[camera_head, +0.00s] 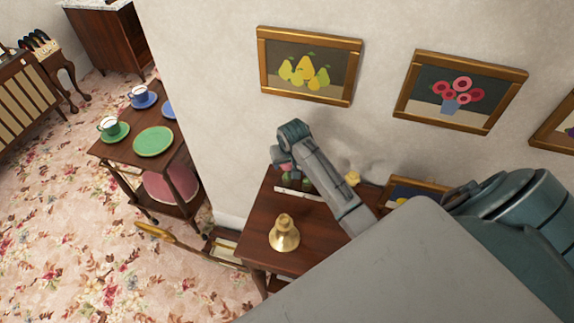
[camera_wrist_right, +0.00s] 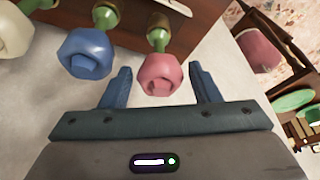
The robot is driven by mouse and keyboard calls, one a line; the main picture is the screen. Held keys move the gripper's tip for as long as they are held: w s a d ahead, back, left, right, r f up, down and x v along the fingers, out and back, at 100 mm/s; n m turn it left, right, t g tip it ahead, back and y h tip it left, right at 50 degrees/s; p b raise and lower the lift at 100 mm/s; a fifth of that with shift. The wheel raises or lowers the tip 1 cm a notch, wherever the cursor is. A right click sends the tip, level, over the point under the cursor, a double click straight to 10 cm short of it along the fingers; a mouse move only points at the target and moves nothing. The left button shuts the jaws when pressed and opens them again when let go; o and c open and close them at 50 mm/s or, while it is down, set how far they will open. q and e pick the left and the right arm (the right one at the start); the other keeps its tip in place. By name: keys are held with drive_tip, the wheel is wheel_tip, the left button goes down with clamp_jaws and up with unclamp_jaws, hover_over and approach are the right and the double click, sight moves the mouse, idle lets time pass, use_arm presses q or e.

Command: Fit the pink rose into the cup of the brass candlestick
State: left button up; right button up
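The pink rose (camera_wrist_right: 160,73) with its green stem shows in the right wrist view, between the two spread fingers of my right gripper (camera_wrist_right: 161,88). Gaps show on both sides of it, so the gripper is open and not touching the bloom. In the head view only a bit of the pink rose (camera_head: 285,167) shows below my right gripper (camera_head: 284,156), whose fingertips are hard to make out. The brass candlestick (camera_head: 284,238) stands upright on the dark wooden table, in front of the rose and apart from the gripper. My left gripper is not in view.
A blue rose (camera_wrist_right: 86,53) and a cream rose (camera_wrist_right: 14,30) stand beside the pink one. A pale strip (camera_head: 298,193) lies before the flowers on the wooden table (camera_head: 322,245). The wall (camera_head: 220,80) is close behind. A tea trolley (camera_head: 118,154) with dishes stands left.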

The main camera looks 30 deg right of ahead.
drive_tip(key=c, duration=0.6)
drive_tip(key=shift+o, duration=0.2)
drive_tip(key=shift+r, duration=2.6)
